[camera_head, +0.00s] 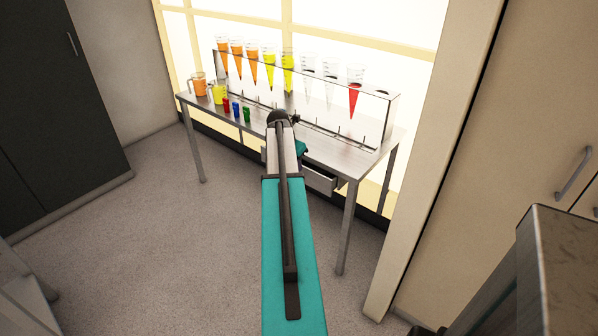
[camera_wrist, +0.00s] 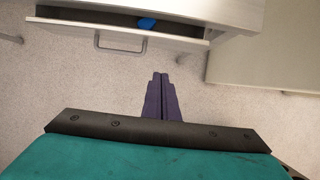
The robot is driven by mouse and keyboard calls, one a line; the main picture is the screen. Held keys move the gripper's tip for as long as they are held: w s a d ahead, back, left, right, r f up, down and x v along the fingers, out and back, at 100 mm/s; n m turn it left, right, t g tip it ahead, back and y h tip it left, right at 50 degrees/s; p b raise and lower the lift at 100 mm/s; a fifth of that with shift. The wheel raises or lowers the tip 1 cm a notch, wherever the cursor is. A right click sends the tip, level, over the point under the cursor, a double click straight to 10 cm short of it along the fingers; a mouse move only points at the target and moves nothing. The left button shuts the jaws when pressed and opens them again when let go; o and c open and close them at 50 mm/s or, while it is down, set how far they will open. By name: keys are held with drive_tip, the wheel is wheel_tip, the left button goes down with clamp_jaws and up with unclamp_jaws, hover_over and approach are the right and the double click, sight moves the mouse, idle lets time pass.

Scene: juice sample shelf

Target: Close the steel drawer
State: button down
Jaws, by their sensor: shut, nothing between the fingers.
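The steel drawer (camera_wrist: 70,29) is partly open under the table in the wrist view, with its bar handle (camera_wrist: 120,49) facing me. A narrow strip of its inside shows, with a blue object (camera_wrist: 146,23) in it. In the head view the drawer (camera_head: 319,180) is partly hidden behind my arm. My gripper (camera_wrist: 160,76) is shut and empty. In the wrist view its fingertips point toward the drawer front, below and right of the handle, with floor visible between them. The gripper is hidden behind the arm in the head view.
The steel table (camera_head: 330,150) carries a rack (camera_head: 393,108) of cones with coloured juices, orange and yellow jugs, and small red, blue and green cups. Table legs (camera_head: 346,228) stand on either side. A pale wall panel (camera_head: 430,150) rises at right. Floor at left is clear.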

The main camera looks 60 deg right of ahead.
drive_tip(key=shift+v, duration=1)
drive_tip(key=c, duration=2.5)
unclamp_jaws()
